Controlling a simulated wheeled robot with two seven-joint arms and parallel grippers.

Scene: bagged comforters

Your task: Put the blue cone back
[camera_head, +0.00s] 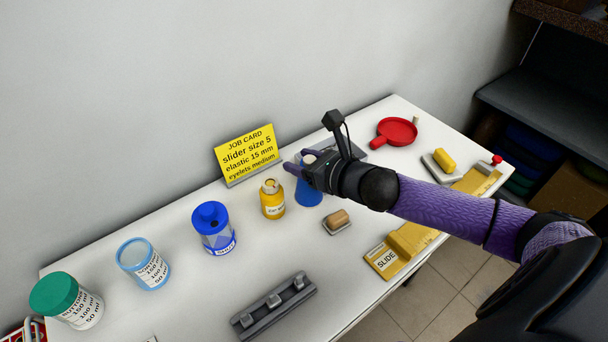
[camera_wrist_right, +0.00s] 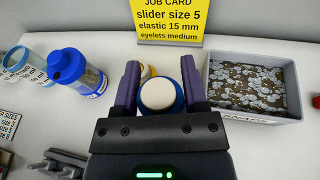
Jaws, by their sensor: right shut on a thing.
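The blue cone (camera_head: 307,194) has a white top and is near the middle of the white table, to the right of the small yellow bottle. My right gripper (camera_head: 301,163) is shut on it from above, with a purple finger on each side. In the right wrist view the cone's round white top (camera_wrist_right: 157,94) sits between the two fingers (camera_wrist_right: 160,80). The cone looks upright. I cannot tell whether its base touches the table. My left gripper is not in view.
A yellow job card (camera_head: 247,152) stands at the back. The yellow bottle (camera_head: 272,200) is close on the left, beyond it a blue-lidded bottle (camera_head: 213,228). A grey bin of metal pieces (camera_wrist_right: 297,95) is to the right. A small brown-topped block (camera_head: 337,219) is in front.

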